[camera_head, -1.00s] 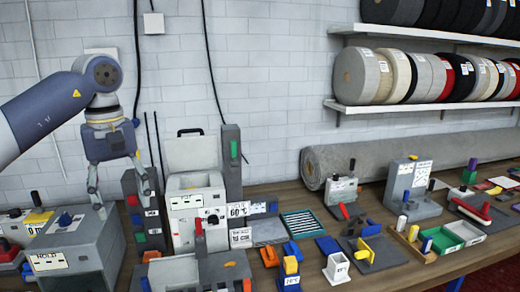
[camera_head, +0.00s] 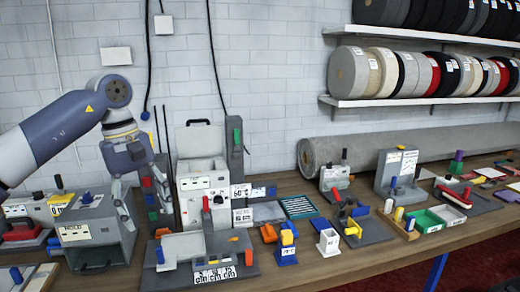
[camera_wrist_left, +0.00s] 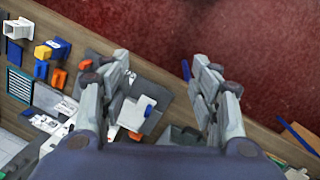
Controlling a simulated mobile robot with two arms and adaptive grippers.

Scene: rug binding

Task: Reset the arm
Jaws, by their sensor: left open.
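My left gripper (camera_head: 136,202) hangs from the arm at the left of the head view, pointing down. It is beside the grey box marked HOLD (camera_head: 100,236) and left of the grey machine with a 60 °C label (camera_head: 204,193). In the left wrist view the two fingers (camera_wrist_left: 160,75) are spread wide with nothing between them. Below them are the bench's wooden edge and the red floor. My right gripper is in neither view.
The wooden bench (camera_head: 345,262) is crowded. A grey fixture with a ruler strip (camera_head: 215,272) stands at the front. Blue and orange blocks, a white funnel-like cup (camera_head: 328,242) and a green tray (camera_head: 424,221) stand further right. A grey rug roll (camera_head: 430,143) lies along the wall.

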